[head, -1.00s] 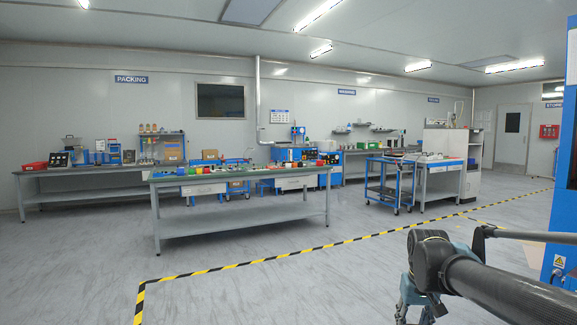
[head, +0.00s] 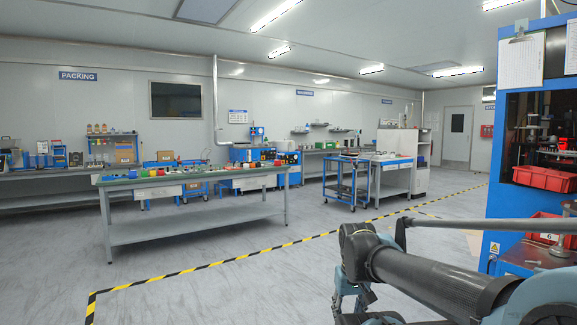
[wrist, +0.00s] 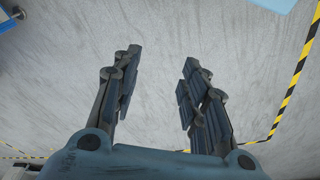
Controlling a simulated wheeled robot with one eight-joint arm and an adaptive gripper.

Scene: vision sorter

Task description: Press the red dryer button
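No red dryer button can be made out in either view. My gripper (wrist: 156,88) shows in the wrist view with its two fingers apart and nothing between them, above bare grey floor. In the head view my arm reaches in from the lower right, and its end is pale blue-grey; the fingers are not clear there. A blue machine (head: 508,190) stands at the right edge of the head view, behind my arm. I cannot tell whether it is the dryer.
The blue machine holds red bins (head: 545,179). A long workbench (head: 190,181) with small coloured items stands at centre left. A blue cart (head: 352,180) stands beyond it. Yellow-black tape (head: 240,257) marks the floor, which is open in front.

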